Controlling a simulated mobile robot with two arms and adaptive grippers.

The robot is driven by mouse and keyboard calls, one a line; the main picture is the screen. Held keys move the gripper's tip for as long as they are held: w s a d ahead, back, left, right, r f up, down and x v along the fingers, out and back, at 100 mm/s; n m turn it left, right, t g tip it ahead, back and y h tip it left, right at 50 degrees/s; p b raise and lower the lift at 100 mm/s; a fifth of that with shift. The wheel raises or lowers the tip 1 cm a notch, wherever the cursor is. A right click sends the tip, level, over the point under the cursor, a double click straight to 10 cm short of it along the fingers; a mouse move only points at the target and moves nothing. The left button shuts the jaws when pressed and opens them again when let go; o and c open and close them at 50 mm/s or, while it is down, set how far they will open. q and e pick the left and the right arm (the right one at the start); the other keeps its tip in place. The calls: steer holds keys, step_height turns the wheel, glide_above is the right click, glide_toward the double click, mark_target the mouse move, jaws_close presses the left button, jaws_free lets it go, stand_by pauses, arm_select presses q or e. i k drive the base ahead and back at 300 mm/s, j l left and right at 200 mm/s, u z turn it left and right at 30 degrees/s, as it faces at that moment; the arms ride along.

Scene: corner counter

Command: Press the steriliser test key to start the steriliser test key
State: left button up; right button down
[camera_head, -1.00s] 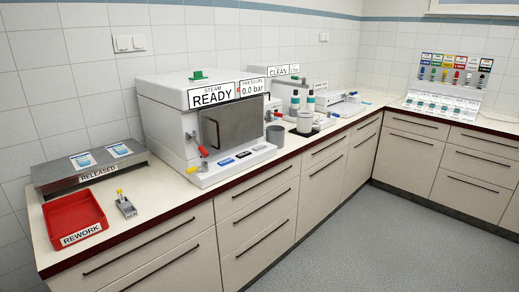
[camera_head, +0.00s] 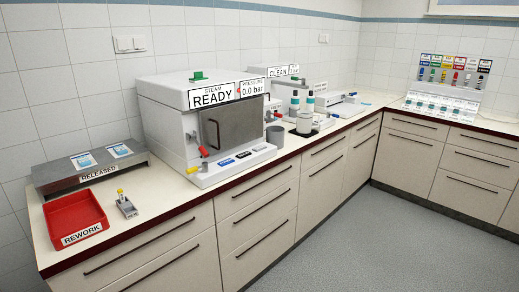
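The white steriliser (camera_head: 180,105) stands on the counter left of centre. Its display panel (camera_head: 226,94) reads "STEAM READY" and "PRESSURE 0.0 bar". Its grey door (camera_head: 222,126) looks shut. Several keys sit along its lower front ledge: a blue one (camera_head: 226,161), a black one (camera_head: 243,154) and a pale one (camera_head: 259,147). Their labels are too small to read, so I cannot tell which is the test key. A red-tipped handle (camera_head: 203,152) and a yellow-tipped lever (camera_head: 192,169) are at its front left. Neither of my grippers is in view.
A red "REWORK" tray (camera_head: 75,220), a grey "RELEASED" platform (camera_head: 90,171) and a small yellow-topped item (camera_head: 125,204) stand at the left. A grey cup (camera_head: 275,136), bottles (camera_head: 306,102) and a "CLEAN" unit (camera_head: 292,82) stand to the right. The floor (camera_head: 350,245) is clear.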

mark_target(257, 148)
steer(key=i+l+u, duration=0.3)
steer(key=i+l, duration=0.3)
steer(key=i, duration=0.25)
steer(key=i+l+u, duration=0.3)
steer(key=i+l, duration=0.45)
steer(key=i+l+u, duration=0.3)
steer(key=i+l, duration=0.5)
steer(key=l, duration=0.2)
